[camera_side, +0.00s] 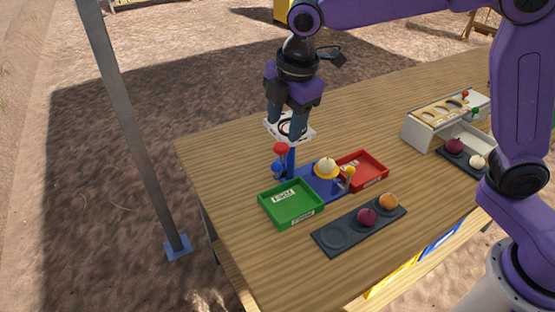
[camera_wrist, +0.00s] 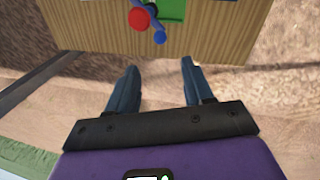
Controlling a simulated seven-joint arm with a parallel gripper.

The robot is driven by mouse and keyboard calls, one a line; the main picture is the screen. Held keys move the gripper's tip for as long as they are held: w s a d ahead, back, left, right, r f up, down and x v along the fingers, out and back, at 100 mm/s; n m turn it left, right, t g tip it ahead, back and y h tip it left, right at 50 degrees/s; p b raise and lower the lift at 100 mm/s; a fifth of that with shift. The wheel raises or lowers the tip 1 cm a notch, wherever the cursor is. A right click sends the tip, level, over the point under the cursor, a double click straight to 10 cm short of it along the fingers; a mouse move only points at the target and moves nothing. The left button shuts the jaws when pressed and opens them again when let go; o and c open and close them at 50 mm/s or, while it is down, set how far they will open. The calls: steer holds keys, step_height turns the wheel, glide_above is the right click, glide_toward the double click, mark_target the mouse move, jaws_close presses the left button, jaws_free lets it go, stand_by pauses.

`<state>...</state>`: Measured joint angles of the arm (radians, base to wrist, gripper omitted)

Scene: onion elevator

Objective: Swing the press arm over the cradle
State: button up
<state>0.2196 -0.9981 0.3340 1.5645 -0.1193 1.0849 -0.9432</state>
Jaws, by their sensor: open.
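My gripper (camera_side: 286,128) hangs fingers down above the table's far left part, open and empty; its fingers also show apart in the wrist view (camera_wrist: 157,85). Below it, a blue post (camera_side: 291,158) carries a red ball knob (camera_side: 281,148) and a blue ball (camera_side: 278,168). In the wrist view the red knob (camera_wrist: 139,19) and blue ball (camera_wrist: 160,37) lie beyond the fingertips, untouched. A white plate with a dark ring (camera_side: 305,132) is partly hidden behind the fingers. I cannot tell which part is the press arm. A pale onion (camera_side: 327,166) sits in a yellow cradle (camera_side: 327,177).
A green tray (camera_side: 291,204) and red tray (camera_side: 372,171) flank the blue base (camera_side: 318,189). A yellow ball (camera_side: 350,170) stands between them. A dark rack (camera_side: 333,236) holds purple and orange onions. A white station (camera_side: 428,125) stands right. A grey pole (camera_side: 125,110) rises left.

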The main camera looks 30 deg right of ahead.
mark_target(277, 163)
steer(key=f, duration=0.4)
steer(key=w+f, duration=0.1)
steer(key=f, duration=0.3)
steer(key=w+f, duration=0.1)
steer(key=f, duration=0.2)
steer(key=shift+w+a+f, duration=0.1)
steer(key=shift+a+f, duration=0.1)
steer(key=shift+f, duration=0.2)
jaws_close()
